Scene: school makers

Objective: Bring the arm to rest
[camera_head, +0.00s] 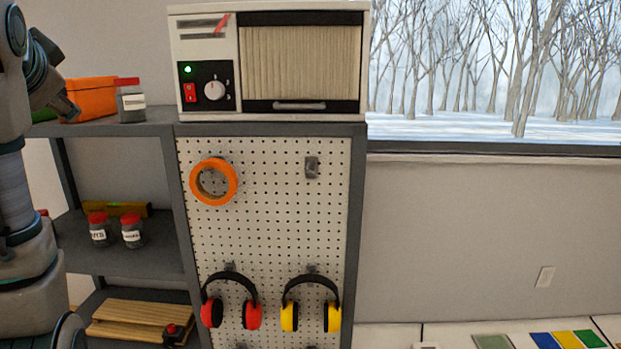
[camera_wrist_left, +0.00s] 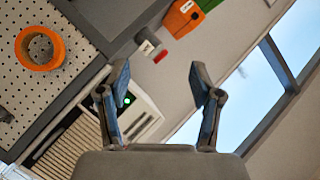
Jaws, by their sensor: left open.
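My left arm (camera_head: 20,200) comes in at the left edge of the head view. Its left gripper (camera_head: 62,103) is in front of the orange bin (camera_head: 93,97) on the top shelf, and its fingers are partly hard to make out there. In the left wrist view the left gripper (camera_wrist_left: 158,72) has its two fingers spread wide with nothing between them. My right gripper does not show.
A grey shelf (camera_head: 115,129) holds a red-lidded jar (camera_head: 131,104) and a white heater-like box (camera_head: 205,107). Orange tape (camera_head: 234,183), red earmuffs (camera_head: 252,316) and yellow earmuffs (camera_head: 290,316) hang on the pegboard (camera_head: 275,225). Clear wall (camera_head: 460,240) lies to the right.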

